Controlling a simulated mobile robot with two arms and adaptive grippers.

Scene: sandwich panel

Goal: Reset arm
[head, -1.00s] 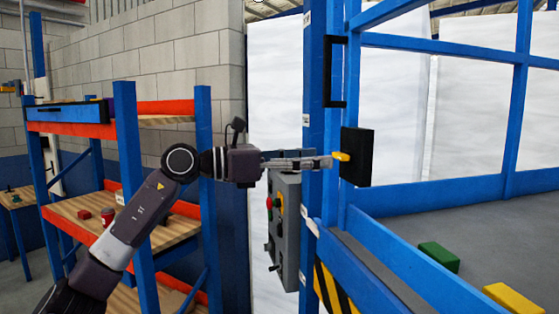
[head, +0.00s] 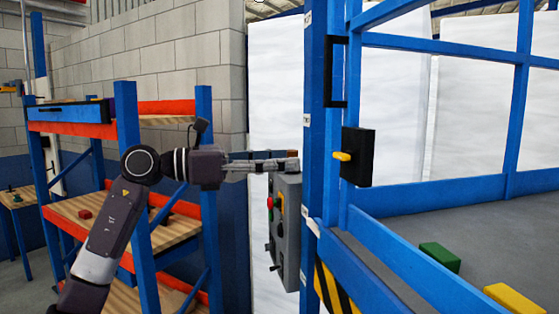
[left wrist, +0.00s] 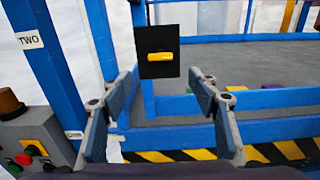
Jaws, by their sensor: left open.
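My left gripper (head: 285,165) reaches in from the left in the head view, above the grey control box (head: 287,232). Its fingers are apart and empty in the left wrist view (left wrist: 160,105). Ahead of it is a black panel (head: 357,157) with a yellow handle (head: 341,157) on the blue frame. In the left wrist view the black panel (left wrist: 158,68) and yellow handle (left wrist: 160,57) show beyond the fingertips, with a gap between. My right gripper is in neither view.
A blue and orange shelf (head: 127,190) stands close to my left arm. A blue cell frame (head: 430,186) is at right, with a green block (head: 440,256) and a yellow block (head: 513,298) inside. The control box carries buttons and an amber lamp (left wrist: 9,103).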

